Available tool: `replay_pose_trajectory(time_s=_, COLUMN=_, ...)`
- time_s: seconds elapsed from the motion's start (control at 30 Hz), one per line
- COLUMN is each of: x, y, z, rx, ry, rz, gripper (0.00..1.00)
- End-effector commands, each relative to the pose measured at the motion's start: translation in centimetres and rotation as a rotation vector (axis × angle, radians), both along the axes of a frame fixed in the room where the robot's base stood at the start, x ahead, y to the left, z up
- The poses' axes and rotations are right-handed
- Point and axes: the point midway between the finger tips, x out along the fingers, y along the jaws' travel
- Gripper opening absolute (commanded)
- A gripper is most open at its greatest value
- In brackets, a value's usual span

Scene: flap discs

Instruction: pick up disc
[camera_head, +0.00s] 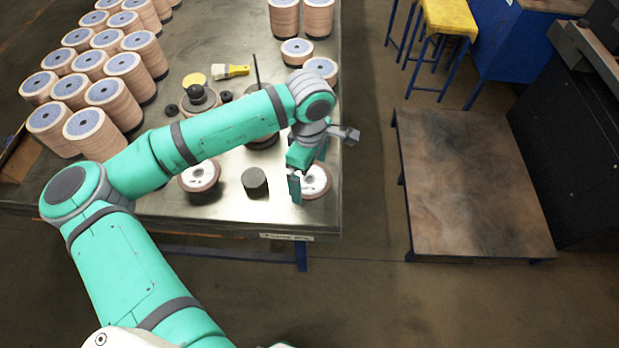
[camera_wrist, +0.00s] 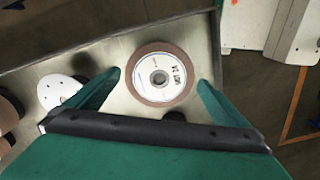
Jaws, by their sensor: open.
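A flap disc (camera_head: 318,181) with a white label and brown rim lies flat near the right front corner of the metal table (camera_head: 225,207). In the wrist view the disc (camera_wrist: 146,78) sits between and beyond my open fingertips. My gripper (camera_head: 303,186) points down over this disc and hides its left part in the head view. In the wrist view my gripper (camera_wrist: 158,82) has a green finger on each side, with nothing between them touching.
A dark cylinder (camera_head: 255,181) stands between the two discs. Tall stacks of discs (camera_head: 84,124) fill the table's left side. A low brown platform (camera_head: 474,183) stands right of the table, across a floor gap.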

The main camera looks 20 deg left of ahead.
Motion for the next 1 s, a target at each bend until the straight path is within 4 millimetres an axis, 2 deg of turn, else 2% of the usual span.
replay_pose_trajectory(time_s=0.77, x=0.01, y=-0.05, z=-0.48, rx=0.0, ry=0.0, rz=-0.001, gripper=1.0)
replay_pose_trajectory(time_s=0.9, x=0.01, y=-0.05, z=-0.47, rx=0.0, ry=0.0, rz=-0.001, gripper=0.67)
replay_pose_trajectory(time_s=0.93, x=0.01, y=-0.05, z=-0.47, rx=0.0, ry=0.0, rz=-0.001, gripper=0.63)
replay_pose_trajectory(time_s=1.0, x=0.02, y=-0.05, z=-0.46, rx=0.0, ry=0.0, rz=-0.001, gripper=0.63)
